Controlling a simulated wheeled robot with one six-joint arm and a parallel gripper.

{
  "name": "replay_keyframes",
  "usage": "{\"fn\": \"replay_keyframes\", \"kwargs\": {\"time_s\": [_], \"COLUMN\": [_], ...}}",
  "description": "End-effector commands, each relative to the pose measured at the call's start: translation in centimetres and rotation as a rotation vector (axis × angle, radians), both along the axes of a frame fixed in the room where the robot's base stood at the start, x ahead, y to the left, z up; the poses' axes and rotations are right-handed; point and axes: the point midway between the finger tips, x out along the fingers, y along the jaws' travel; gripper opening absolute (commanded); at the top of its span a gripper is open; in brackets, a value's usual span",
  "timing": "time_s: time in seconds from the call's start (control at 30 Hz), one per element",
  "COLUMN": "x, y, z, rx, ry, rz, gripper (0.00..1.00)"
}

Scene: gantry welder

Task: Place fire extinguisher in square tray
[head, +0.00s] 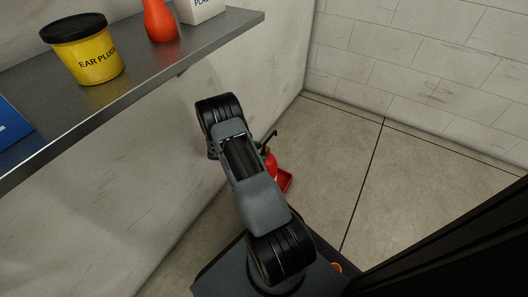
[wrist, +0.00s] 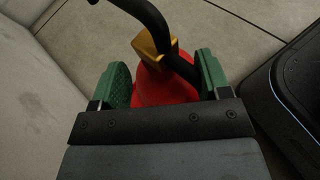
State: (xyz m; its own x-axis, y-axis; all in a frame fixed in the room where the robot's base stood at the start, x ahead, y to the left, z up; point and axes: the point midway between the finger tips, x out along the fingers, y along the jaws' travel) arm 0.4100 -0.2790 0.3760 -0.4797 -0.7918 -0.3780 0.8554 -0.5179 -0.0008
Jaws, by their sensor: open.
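The fire extinguisher (wrist: 163,91) is red with a brass-coloured valve and a black handle and hose. In the wrist view it is between the two green fingers of my gripper (wrist: 165,80), which are open, one on each side below the valve. I cannot tell whether they touch it. In the head view the extinguisher (head: 271,164) is partly hidden behind my arm, low near the wall.
A grey shelf (head: 205,38) on the left wall holds a yellow ear plug tub (head: 88,55), an orange-red bottle (head: 158,20), a white box (head: 200,8) and a blue box (head: 10,125). The tiled floor (head: 345,140) to the right is clear. A dark structure (head: 460,240) stands at lower right.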

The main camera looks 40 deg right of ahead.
Motion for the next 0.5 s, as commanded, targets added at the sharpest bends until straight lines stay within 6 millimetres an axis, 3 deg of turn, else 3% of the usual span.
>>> {"fn": "replay_keyframes", "kwargs": {"time_s": [0.23, 0.5], "x": [1.7, 2.3], "y": [2.8, 3.8], "z": [1.5, 1.8], "rx": [-0.001, 0.0], "ry": [-0.001, 0.0], "rz": [0.003, 0.0], "gripper": [0.7, 0.7]}}
